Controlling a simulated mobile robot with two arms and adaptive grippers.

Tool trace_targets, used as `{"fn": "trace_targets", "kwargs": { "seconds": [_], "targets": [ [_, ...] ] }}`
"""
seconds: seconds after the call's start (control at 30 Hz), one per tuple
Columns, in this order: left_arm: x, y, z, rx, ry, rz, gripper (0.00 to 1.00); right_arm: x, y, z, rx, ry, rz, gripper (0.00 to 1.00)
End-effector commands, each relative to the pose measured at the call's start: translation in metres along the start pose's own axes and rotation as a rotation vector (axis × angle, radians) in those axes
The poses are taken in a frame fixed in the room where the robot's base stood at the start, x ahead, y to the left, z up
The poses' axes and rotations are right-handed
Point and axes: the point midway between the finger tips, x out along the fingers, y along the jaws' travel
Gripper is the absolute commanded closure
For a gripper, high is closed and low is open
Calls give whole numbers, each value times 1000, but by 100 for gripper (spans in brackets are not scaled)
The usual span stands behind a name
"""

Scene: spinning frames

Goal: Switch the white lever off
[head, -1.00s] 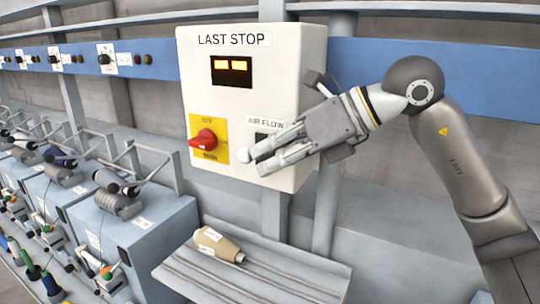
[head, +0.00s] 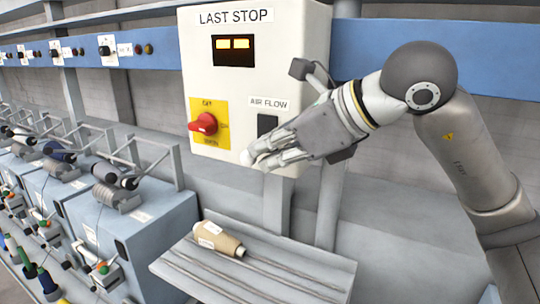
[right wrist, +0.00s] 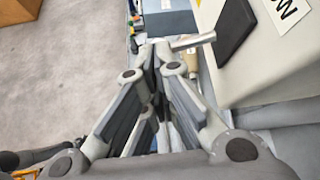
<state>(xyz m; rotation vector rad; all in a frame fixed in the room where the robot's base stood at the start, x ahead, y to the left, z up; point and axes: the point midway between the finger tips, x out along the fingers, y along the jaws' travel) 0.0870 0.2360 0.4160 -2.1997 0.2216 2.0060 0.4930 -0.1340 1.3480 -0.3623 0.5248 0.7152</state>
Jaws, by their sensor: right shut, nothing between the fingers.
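The white lever (head: 247,157) shows in the head view as a pale rounded tip at the lower front of the control box. It comes from the black plate (head: 267,124) under the "AIR FLOW" label. The right wrist view shows the lever (right wrist: 192,41) as a pale rod sticking out toward my fingertips. My right gripper (head: 266,162) is shut and empty, with its fingertips beside the lever. In the right wrist view its fingertips (right wrist: 155,50) meet close to the lever's end; whether they touch it I cannot tell. My left gripper is not in view.
The white control box (head: 285,60) also carries a red rotary switch (head: 204,124) on a yellow plate and a lit display (head: 233,50). Below, a grey shelf (head: 300,272) holds a tan bottle-like object (head: 220,239). Blue machines (head: 150,230) stand left.

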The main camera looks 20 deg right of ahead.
Motion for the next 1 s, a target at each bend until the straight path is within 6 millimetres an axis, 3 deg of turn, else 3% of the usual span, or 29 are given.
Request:
{"fn": "trace_targets", "kwargs": {
  "seconds": [0.87,1.0],
  "targets": [
    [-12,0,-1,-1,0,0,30,-11,-3,14,4,0,1,100],
    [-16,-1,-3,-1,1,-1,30,-20,-8,17,4,-2,1,100]
  ]
}}
